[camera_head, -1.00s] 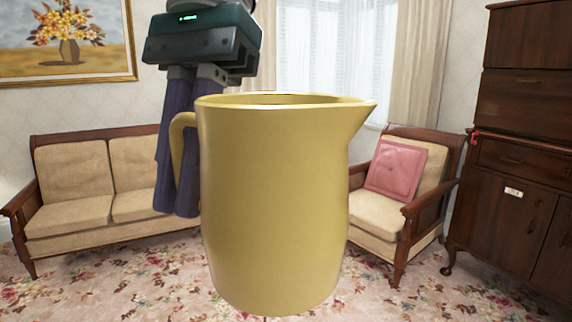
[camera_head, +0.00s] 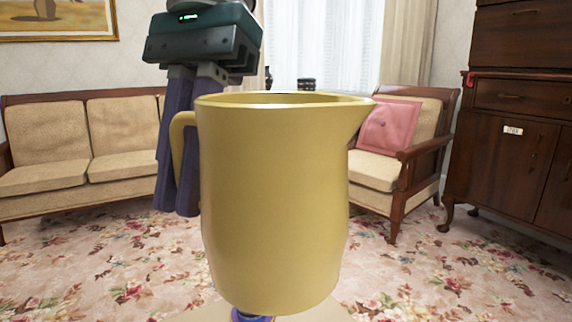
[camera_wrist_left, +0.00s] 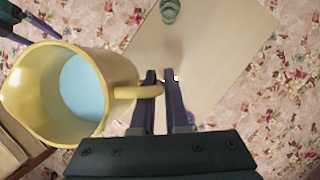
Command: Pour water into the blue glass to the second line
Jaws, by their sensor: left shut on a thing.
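A large yellow pitcher (camera_head: 275,200) fills the middle of the head view, upright, with its spout to the right. In the left wrist view the pitcher (camera_wrist_left: 125,72) holds light blue water (camera_wrist_left: 82,88). My left gripper (camera_head: 178,205) is shut on the pitcher's handle; its fingers (camera_wrist_left: 162,78) also show in the left wrist view. A small blue-purple thing (camera_head: 250,315) shows just under the pitcher, mostly hidden; I cannot tell whether it is the blue glass.
A pale tabletop (camera_wrist_left: 215,60) lies below, and its edge (camera_head: 335,312) shows at the bottom of the head view. A grey-green round thing (camera_wrist_left: 170,11) stands on it. A sofa (camera_head: 80,150), an armchair (camera_head: 375,170) and a dark cabinet (camera_head: 510,150) stand behind, across flowered carpet.

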